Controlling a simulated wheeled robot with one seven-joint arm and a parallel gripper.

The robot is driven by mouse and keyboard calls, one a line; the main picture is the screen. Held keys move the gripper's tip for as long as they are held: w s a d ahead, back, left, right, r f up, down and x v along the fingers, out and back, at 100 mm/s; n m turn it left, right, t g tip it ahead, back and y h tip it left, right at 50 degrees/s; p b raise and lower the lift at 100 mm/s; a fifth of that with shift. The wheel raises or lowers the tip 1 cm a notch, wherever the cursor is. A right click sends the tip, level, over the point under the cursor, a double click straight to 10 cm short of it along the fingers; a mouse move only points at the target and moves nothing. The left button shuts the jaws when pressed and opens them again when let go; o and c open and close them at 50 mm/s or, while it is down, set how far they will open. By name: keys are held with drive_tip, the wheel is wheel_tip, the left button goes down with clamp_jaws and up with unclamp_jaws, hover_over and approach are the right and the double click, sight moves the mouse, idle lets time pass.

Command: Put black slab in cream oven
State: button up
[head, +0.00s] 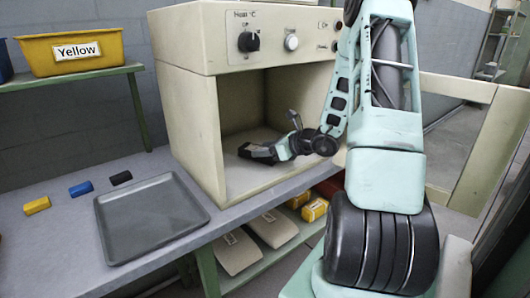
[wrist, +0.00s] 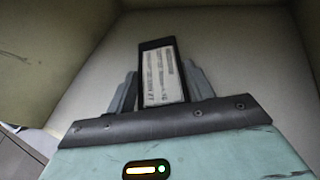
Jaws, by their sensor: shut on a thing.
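The cream oven (head: 200,125) stands on the bench with its front open; its pale floor also shows in the wrist view (wrist: 225,60). My gripper (head: 258,152) reaches into the oven chamber, low and close to its floor. In the wrist view my gripper (wrist: 162,92) is shut on a black slab (wrist: 158,45) with a white printed label facing the camera. The slab sticks out past the fingers. I cannot tell whether the slab touches the oven floor. In the head view the slab is hard to tell from the dark gripper.
The oven door (head: 475,145) stands open at the right. A grey tray (head: 150,215) lies left of the oven, with a yellow block (head: 37,205), a blue block (head: 81,189) and a black block (head: 121,178) behind it. A yellow bin (head: 110,45) sits on a green shelf.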

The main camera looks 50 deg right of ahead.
drive_tip(key=shift+f, duration=0.2)
drive_tip(key=shift+f, duration=0.2)
drive_tip(key=o, duration=1.1)
drive_tip(key=shift+o, duration=0.2)
drive_tip(key=shift+r, duration=0.1)
drive_tip(key=shift+r, duration=0.2)
drive_tip(key=v, duration=1.2)
drive_tip(key=shift+f+p, duration=0.2)
drive_tip(key=shift+p, duration=0.15)
drive_tip(key=shift+a, duration=0.1)
